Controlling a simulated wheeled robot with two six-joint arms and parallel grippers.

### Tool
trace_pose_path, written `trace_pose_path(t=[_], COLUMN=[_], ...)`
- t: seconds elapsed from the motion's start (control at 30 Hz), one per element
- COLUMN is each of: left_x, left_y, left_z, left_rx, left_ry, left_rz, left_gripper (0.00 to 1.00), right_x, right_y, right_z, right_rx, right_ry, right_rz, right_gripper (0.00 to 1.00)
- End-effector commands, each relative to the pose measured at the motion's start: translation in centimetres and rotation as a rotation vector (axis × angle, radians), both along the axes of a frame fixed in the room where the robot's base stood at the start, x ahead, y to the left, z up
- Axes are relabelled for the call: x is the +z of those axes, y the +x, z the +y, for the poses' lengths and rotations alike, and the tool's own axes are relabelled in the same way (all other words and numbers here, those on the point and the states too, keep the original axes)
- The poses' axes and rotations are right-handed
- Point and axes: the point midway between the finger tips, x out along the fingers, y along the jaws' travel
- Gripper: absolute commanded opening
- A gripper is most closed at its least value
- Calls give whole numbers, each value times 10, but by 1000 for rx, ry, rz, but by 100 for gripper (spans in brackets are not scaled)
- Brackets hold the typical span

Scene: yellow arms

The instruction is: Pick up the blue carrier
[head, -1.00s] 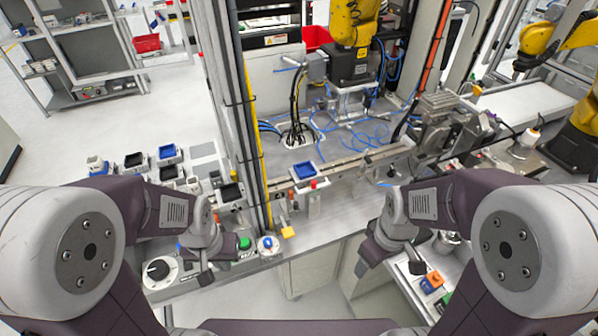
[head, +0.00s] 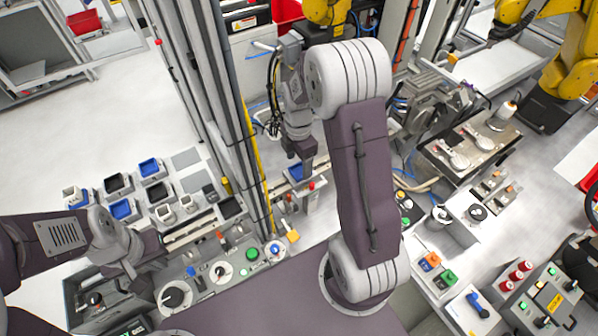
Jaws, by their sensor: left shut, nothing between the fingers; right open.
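A blue carrier (head: 294,173) sits on the conveyor rail at the centre of the head view. It is partly hidden by my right gripper (head: 303,170), which points down right over it. The picture does not show clearly whether the open fingers touch the carrier or stand just above it. Another blue carrier (head: 150,167) lies among several trays at the left, and a further blue one (head: 122,209) lies in front of it. My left gripper (head: 147,291) is shut and empty above the control panel at the lower left.
Black trays (head: 117,184) and small grey blocks stand near the left blue carriers. A control panel with dials and a green button (head: 252,254) lies at front left. A machine post (head: 215,90) rises left of the conveyor. Button boxes (head: 545,300) stand at lower right.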

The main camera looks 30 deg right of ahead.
Motion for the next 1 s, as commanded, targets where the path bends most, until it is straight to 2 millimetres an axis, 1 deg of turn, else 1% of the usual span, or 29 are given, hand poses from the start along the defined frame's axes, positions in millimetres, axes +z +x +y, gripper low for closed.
trace_pose_path(t=[0.07, 0.17, 0.23, 0.37, 0.4, 0.5, 0.6, 0.73, 0.77, 0.8, 0.87, 0.9, 0.97, 1.0], left_x=[3, 3, 7, 20, 20, 21, 20, 20, 20, 20, 20, 20, 20, 20], left_y=[0, 0, 0, 0, 0, 0, 0, 0, 0, 0, 0, 0, 0, 0], left_z=[0, 0, 0, 0, 0, 0, 0, 0, 0, 0, 0, 0, 0, 0], left_rx=[0, 0, 0, 0, 0, 0, 0, 0, 0, 0, 0, 0, 0, 0], left_ry=[0, 0, 0, 0, 0, 0, 0, 0, 0, 0, 0, 0, 0, 0], left_rz=[-1, -1, 0, -1, -1, -1, -1, 0, 0, 0, 0, 0, 0, 0], left_gripper=[0, 0, 0, 0, 0, 0, 0, 0, 0, 0, 0, 0, 0, 0], right_x=[-7, -10, -14, -36, -45, -57, -61, -61, -61, -61, -61, -61, -61, -60], right_y=[-1, 0, 0, 0, 1, 1, 2, 2, 2, 2, 2, 2, 2, 2], right_z=[0, 0, 0, 1, 0, 1, 0, 0, 0, 0, 0, 0, 0, 0], right_rx=[0, 0, 0, 0, 0, 0, 0, 0, 0, 0, 0, 0, 0, 0], right_ry=[1, 0, 1, 1, 1, 1, 0, 0, 0, 0, 0, 0, 0, -1], right_rz=[2, 0, 2, 6, 4, 2, -1, -2, -2, -2, -2, -2, -2, -3], right_gripper=[69, 69, 69, 69, 69, 69, 69, 69, 64, 52, 36, 25, 8, 7])
